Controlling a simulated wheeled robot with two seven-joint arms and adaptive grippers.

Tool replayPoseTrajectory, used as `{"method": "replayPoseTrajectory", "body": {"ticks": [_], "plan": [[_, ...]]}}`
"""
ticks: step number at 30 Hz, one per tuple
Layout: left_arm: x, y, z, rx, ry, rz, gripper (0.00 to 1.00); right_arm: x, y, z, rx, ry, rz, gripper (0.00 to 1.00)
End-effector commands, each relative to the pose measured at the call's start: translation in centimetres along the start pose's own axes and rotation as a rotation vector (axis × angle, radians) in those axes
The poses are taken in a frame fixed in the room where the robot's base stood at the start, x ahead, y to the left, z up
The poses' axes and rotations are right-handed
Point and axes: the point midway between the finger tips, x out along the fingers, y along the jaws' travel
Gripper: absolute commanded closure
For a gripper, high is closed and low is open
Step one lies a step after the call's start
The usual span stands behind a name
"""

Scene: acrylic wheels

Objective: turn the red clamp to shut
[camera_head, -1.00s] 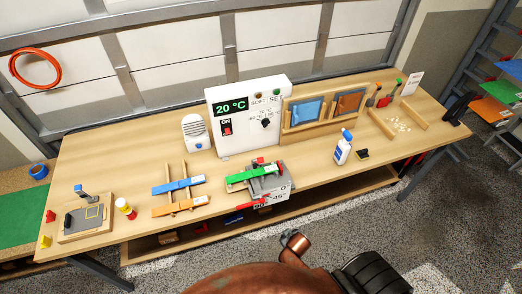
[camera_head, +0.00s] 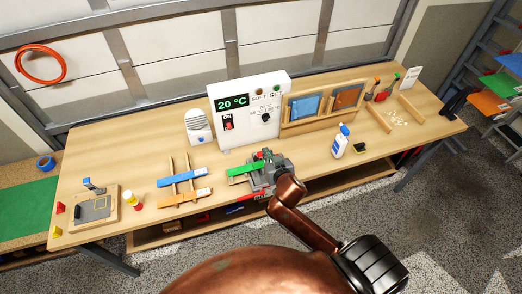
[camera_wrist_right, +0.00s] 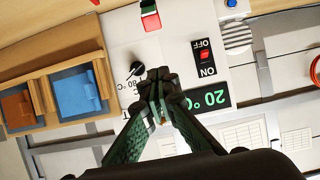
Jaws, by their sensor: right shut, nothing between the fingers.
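The red clamp (camera_head: 259,155) is a small red piece on the grey bending fixture (camera_head: 282,160) at the table's front edge. My right gripper (camera_head: 266,175) is at the fixture, partly hidden by my copper wrist, which also covers part of the fixture. In the wrist view my right gripper (camera_wrist_right: 158,78) has its fingertips together with nothing between them. A red and green piece (camera_wrist_right: 150,16) shows beyond the fingertips there; I cannot tell whether it is the clamp. My left gripper is not in view.
The white heater box (camera_head: 249,112) reading 20 °C stands behind the fixture. Blue and orange strips on a wooden rack (camera_head: 183,185) lie to the left. A white bottle (camera_head: 340,142) with a blue cap stands to the right. Table between bottle and fixture is clear.

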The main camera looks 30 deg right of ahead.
Motion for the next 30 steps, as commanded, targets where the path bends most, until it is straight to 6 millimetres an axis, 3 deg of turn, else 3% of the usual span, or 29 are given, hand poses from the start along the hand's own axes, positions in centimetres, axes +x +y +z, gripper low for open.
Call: {"method": "replayPoseTrajectory", "body": {"ticks": [5,18,22,30], "plan": [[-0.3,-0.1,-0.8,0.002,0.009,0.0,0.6,1.7,-0.2,-0.6,0.002,0.014,-0.004,1.0],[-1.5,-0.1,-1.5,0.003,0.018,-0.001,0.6,10.4,-0.2,-0.8,0.001,0.013,-0.002,1.0],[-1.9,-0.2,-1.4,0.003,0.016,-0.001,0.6,9.3,-0.2,1.6,0.002,0.007,-0.004,1.0],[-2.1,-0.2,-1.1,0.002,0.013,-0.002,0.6,8.8,-0.3,3.2,0.003,0.012,-0.005,1.0]]}}
